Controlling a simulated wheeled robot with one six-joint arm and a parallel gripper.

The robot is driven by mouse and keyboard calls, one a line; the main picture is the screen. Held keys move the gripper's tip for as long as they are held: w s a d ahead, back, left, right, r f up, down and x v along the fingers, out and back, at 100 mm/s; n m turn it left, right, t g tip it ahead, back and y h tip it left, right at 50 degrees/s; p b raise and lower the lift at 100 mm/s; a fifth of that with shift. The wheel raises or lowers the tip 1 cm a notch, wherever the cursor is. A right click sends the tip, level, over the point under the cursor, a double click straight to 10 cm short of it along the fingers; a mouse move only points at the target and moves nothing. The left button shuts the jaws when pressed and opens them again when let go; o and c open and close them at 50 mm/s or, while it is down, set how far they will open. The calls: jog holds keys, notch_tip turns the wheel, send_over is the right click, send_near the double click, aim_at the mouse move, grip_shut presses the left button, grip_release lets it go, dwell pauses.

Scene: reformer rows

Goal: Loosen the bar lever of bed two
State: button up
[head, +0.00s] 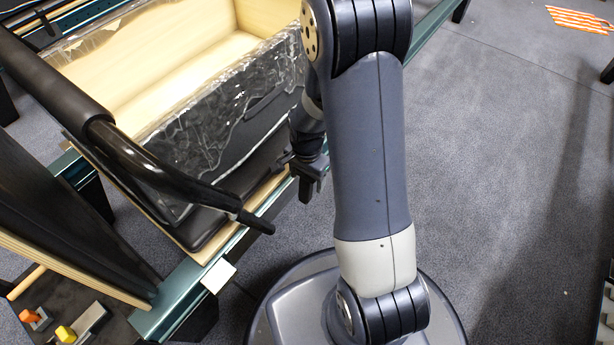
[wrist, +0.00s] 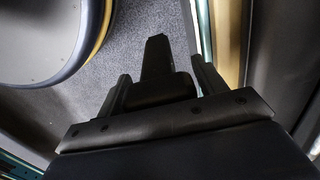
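My gripper (head: 310,182) hangs beside the near rail of the bed, partly behind my own arm. In the wrist view its two fingers (wrist: 161,84) are spread apart. A dark, blocky piece (wrist: 158,57) shows between them, with gaps at its sides; I cannot tell whether it is the lever. The black padded bar (head: 150,165) curves over the bed's end from the upper left. Its thin black end (head: 255,222) sticks out past the rail, left of and below my gripper. No part is clearly recognisable as the lever.
The green rail (head: 172,297) has a white tag (head: 218,275). Orange (head: 30,316) and yellow (head: 66,334) knobs are at lower left. Grey floor (head: 490,150) on the right is mostly clear, with a striped orange mat (head: 580,19).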

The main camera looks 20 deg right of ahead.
jog(key=c, duration=1.2)
jog(key=shift+o, duration=0.2)
jog(key=w+d+f+g+y+p, duration=0.3)
jog(key=w+d+f+g+y, duration=0.1)
jog(key=y, duration=0.3)
jog(key=shift+d+g, duration=0.7)
jog(key=shift+d, duration=0.1)
jog(key=shift+w+d+f, duration=0.2)
jog(key=shift+d+f, duration=0.05)
jog(key=shift+f, duration=0.25)
jog(key=shift+w+d+f, duration=0.15)
jog(key=shift+d+f, duration=0.1)
jog(key=shift+f, duration=0.2)
jog(key=shift+b, duration=0.3)
